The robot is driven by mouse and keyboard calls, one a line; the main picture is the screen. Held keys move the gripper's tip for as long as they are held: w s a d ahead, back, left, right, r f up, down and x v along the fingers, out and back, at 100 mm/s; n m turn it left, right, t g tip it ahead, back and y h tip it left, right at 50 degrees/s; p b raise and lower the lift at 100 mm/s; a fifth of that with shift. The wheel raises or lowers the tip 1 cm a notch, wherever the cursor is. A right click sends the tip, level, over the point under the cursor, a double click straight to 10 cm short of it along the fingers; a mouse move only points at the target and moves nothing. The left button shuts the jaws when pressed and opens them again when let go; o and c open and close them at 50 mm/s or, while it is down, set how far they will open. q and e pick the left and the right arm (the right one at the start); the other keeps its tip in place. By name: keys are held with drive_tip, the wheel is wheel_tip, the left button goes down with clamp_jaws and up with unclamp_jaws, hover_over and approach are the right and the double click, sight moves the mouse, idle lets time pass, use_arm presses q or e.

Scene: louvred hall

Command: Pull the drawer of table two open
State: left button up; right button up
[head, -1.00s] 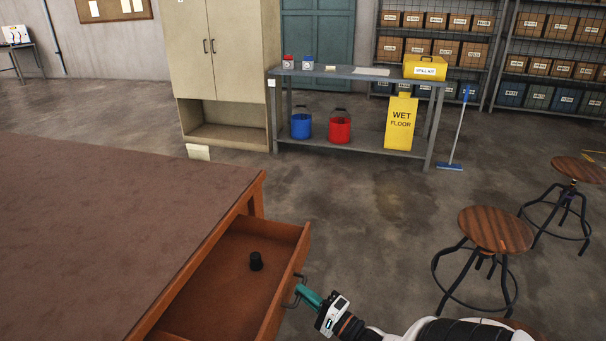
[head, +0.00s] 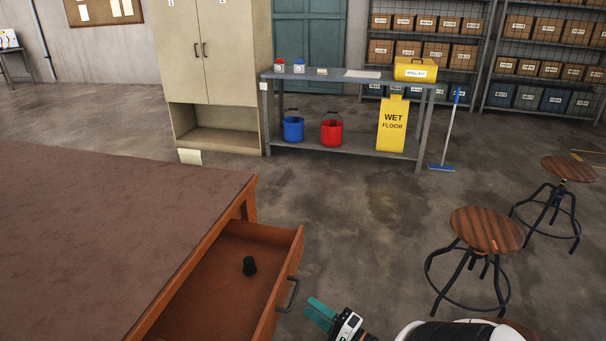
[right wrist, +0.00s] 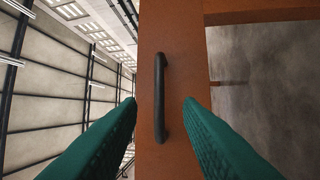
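The table (head: 100,220) with a brown top stands at the left in the head view. Its wooden drawer (head: 205,285) is pulled out, with a small black object (head: 249,266) inside. The dark bar handle (head: 289,296) is on the drawer front; it also shows in the right wrist view (right wrist: 160,95). My right gripper (head: 320,312) has teal fingers and is just right of the handle, apart from it. In the right wrist view its fingers (right wrist: 160,108) are spread, with the handle ahead between them and nothing gripped. My left gripper is not in view.
Two round wooden stools (head: 486,230) (head: 568,169) stand at the right. A grey bench (head: 340,81) with buckets and a wet floor sign stands at the back, beside a beige cabinet (head: 215,60). The floor between table and stools is clear.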

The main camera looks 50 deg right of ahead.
drive_tip(key=s+f, duration=0.1)
drive_tip(key=s, duration=0.5)
drive_tip(key=shift+s, duration=0.35)
drive_tip(key=shift+f, duration=0.1)
